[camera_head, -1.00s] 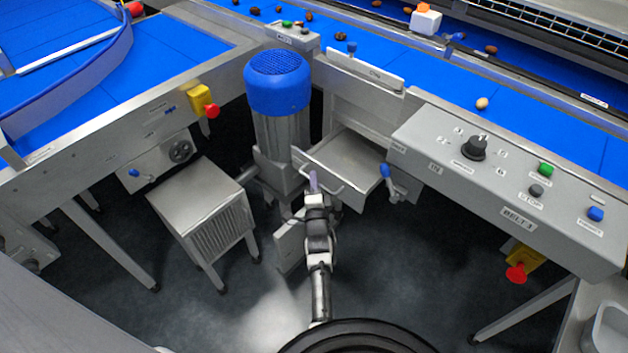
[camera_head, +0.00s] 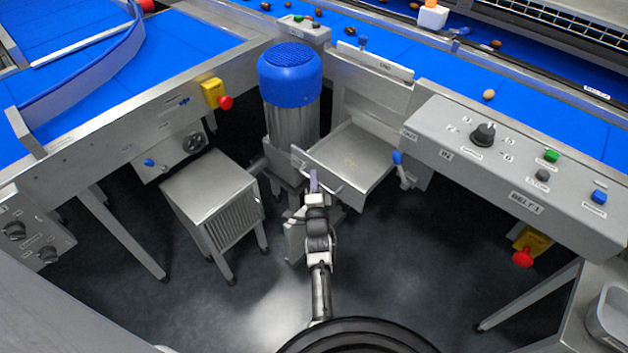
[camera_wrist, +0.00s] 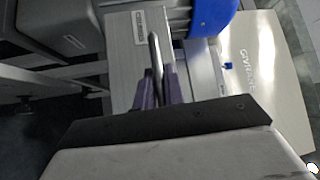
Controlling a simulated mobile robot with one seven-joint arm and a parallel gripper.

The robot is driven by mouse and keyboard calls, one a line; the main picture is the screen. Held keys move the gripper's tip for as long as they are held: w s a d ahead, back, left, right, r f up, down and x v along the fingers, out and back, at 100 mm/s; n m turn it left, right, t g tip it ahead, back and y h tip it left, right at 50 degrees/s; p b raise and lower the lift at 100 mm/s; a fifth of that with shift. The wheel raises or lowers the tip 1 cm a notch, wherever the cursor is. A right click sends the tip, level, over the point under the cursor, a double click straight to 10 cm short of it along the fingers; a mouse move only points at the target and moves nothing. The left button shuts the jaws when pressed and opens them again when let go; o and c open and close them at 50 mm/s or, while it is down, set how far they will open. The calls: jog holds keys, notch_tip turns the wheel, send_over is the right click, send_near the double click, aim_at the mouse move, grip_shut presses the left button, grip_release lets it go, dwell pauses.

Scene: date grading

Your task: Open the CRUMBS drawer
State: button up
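The drawer (camera_head: 352,158) is a shallow steel tray that stands pulled out below the belt frame, right of the blue-capped motor. Its inside looks empty in the head view. Its front plate (camera_wrist: 125,62) carries a small label too blurred to read in the wrist view. A bar handle (camera_wrist: 154,50) stands off that plate. My gripper (camera_head: 314,182) is at the handle, with its purple fingers (camera_wrist: 160,90) on either side of the bar, closed on it. The fingertips' contact is partly hidden.
The blue-capped motor (camera_head: 290,95) stands close to the drawer's left. A steel box on legs (camera_head: 212,190) stands farther left. The BELT 1 control panel (camera_head: 520,165) juts out on the right. The dark floor around my arm is clear.

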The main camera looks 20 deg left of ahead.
jog(key=o, duration=0.5)
jog(key=shift+c, duration=0.2)
jog(key=shift+s+d, duration=0.1)
jog(key=p+v, duration=0.7)
jog(key=v, duration=0.6)
jog(key=shift+s, duration=0.3)
